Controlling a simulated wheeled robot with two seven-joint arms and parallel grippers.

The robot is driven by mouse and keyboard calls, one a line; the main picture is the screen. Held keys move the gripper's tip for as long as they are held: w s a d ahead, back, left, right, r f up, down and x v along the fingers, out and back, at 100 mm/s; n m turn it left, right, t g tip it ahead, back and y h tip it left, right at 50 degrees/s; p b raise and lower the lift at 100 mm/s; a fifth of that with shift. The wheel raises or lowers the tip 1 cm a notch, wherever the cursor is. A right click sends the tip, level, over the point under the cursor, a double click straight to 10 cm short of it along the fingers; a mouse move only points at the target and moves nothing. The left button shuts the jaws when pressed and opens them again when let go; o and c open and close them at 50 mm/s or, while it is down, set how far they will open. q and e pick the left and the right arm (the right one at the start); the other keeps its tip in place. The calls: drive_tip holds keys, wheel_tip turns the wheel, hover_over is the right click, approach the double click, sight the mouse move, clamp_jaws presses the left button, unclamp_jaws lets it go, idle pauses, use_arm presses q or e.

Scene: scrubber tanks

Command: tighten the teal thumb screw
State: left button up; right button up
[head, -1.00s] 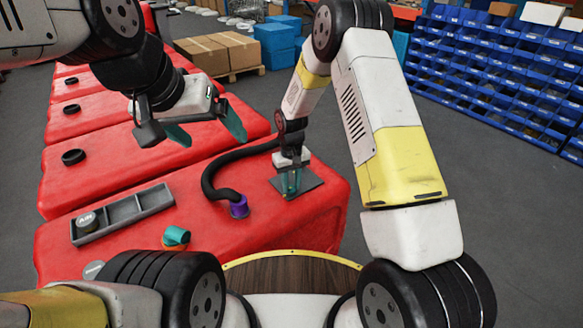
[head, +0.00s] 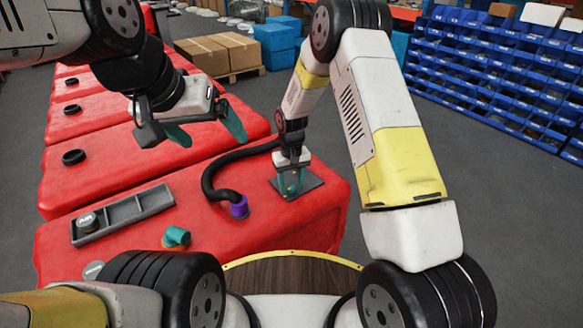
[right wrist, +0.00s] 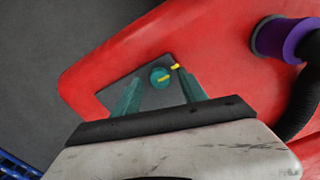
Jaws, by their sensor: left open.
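The teal thumb screw (right wrist: 160,77) stands on a dark grey plate (right wrist: 113,91) on the red tank. A yellow stripe crosses its head, and a short yellow mark lies on the plate just beside it. In the right wrist view, my right gripper (right wrist: 159,86) is open, with one teal finger on each side of the screw and a gap to both. In the head view, my right gripper (head: 291,186) points down over the plate (head: 312,184), and the screw is hard to tell from the fingers. My left gripper (head: 207,130) is open and empty above the tank, away from the plate.
A black hose with a purple collar (head: 239,207) joins the tank left of the plate. A grey tray (head: 127,212) holds a round AIR cap (head: 87,221). A teal-topped fitting (head: 176,236) lies near it. More red tanks stand behind.

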drive_tip(key=shift+r, duration=0.1)
wheel_tip(320, 180, up, 8)
drive_tip(key=shift+f, duration=0.2)
idle(0.4)
wheel_tip(320, 180, up, 11)
drive_tip(key=t, duration=0.1)
hover_over(291, 188)
drive_tip(key=s+d, duration=0.2)
drive_tip(key=d, duration=0.2)
drive_tip(key=s+d+r+m+t+y, duration=0.1)
drive_tip(key=s+d+r, duration=0.15)
drive_tip(key=r, duration=0.25)
drive_tip(key=s+d+r+m+t, duration=0.1)
drive_tip(key=s+d+r, duration=0.1)
drive_tip(key=s+r, duration=0.2)
drive_tip(key=s+d+r+t, duration=0.1)
drive_tip(key=s+d+r, duration=0.2)
drive_tip(key=s, duration=0.6)
drive_tip(key=s+d+r+m+t+y, duration=0.1)
drive_tip(key=s+d+r+t, duration=0.1)
drive_tip(key=s+r, duration=0.3)
drive_tip(key=s+d, duration=0.1)
drive_tip(key=s, duration=0.3)
drive_tip(key=shift+s+r, duration=0.15)
